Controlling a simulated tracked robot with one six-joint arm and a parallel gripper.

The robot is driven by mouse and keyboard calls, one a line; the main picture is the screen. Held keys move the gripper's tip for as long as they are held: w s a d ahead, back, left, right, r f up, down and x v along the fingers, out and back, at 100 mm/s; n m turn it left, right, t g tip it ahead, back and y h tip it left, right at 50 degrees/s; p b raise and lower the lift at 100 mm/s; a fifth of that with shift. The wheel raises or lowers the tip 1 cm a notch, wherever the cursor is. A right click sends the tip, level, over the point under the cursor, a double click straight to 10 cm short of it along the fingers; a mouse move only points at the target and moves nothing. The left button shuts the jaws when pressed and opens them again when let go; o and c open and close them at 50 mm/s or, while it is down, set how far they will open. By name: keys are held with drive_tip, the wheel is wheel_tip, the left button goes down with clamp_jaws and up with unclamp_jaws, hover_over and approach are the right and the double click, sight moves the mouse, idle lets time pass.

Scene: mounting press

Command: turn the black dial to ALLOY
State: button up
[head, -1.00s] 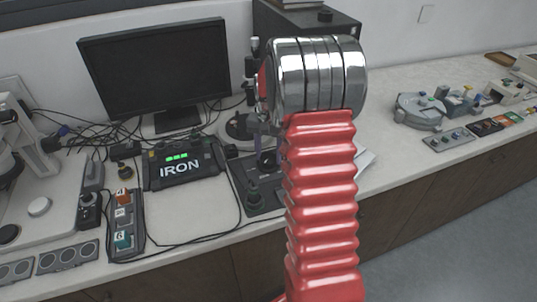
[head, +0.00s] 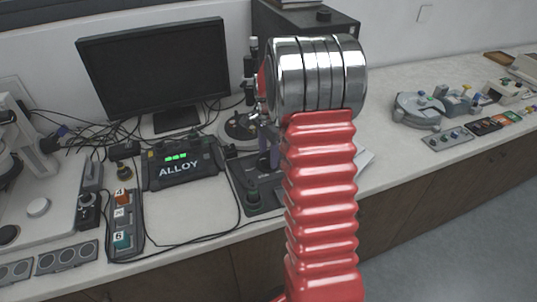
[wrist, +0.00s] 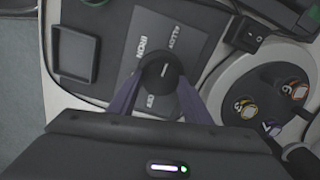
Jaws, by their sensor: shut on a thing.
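The black dial (wrist: 160,70) sits on a dark panel (wrist: 118,45) in the wrist view. A short pale line marks its top. In the head view the display (head: 180,165) reads ALLOY in white, with small green marks above. There, my red arm hides much of the press, and the dial cannot be made out.
In the head view a monitor (head: 155,70) stands behind the display. Cables lie across the bench. Small devices (head: 420,108) stand at the right.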

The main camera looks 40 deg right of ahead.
sight(269, 157)
drive_tip(key=shift+w, duration=0.1)
idle(0.3)
drive_tip(key=o, duration=1.1)
drive_tip(key=shift+c, duration=0.2)
wheel_tip(269, 157, up, 14)
drive_tip(key=shift+f, duration=0.15)
